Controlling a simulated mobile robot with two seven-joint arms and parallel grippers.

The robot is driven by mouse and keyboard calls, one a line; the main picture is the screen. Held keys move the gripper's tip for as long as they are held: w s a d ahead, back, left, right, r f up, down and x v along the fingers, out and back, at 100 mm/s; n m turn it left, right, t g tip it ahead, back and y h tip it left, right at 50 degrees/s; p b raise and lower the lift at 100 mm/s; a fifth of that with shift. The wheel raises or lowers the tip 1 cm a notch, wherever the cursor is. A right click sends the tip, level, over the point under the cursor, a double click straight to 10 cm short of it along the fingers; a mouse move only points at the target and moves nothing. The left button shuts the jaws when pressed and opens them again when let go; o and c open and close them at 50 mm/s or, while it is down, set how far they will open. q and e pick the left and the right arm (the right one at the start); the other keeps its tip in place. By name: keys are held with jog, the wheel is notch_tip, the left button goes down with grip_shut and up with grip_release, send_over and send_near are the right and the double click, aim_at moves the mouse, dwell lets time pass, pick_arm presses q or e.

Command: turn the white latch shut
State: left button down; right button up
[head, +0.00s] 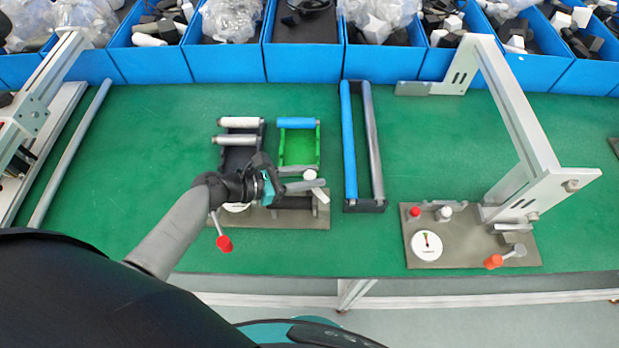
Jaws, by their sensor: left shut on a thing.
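The white latch (321,195) is on a fixture with a grey metal base plate (300,219) at the middle left of the table. Its round white top shows between my fingers, and a short white arm points down and right. My left gripper (311,179) reaches in from the left, low over this fixture, and its two grey fingers are shut on the latch. The gripper and wrist hide part of the fixture and its white dial. My right gripper is not in view.
A red-tipped lever (224,243) hangs at the fixture's front left. A green roller frame (299,146) stands behind, and a blue and grey roller pair (350,150) to the right. A second fixture (470,250) has a tall bracket (520,130). Blue bins (222,63) line the back.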

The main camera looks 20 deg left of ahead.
pick_arm(q)
jog(key=m+g+h+b, duration=0.1)
jog(key=m+g, duration=0.1)
jog(key=m+g+h+b, duration=0.1)
jog(key=m+g, duration=0.1)
jog(key=shift+w+a+f+h+b, duration=0.1)
jog(key=shift+h+b, duration=0.2)
jog(key=shift+b, duration=0.1)
jog(key=shift+m+g+h+b, duration=0.3)
jog(key=shift+m+g+b, duration=0.95)
jog(key=shift+m+g, duration=0.8)
jog(key=shift+g, duration=0.35)
jog(key=c, duration=0.6)
grip_release()
jog(key=v, duration=1.5)
jog(key=shift+b, duration=0.4)
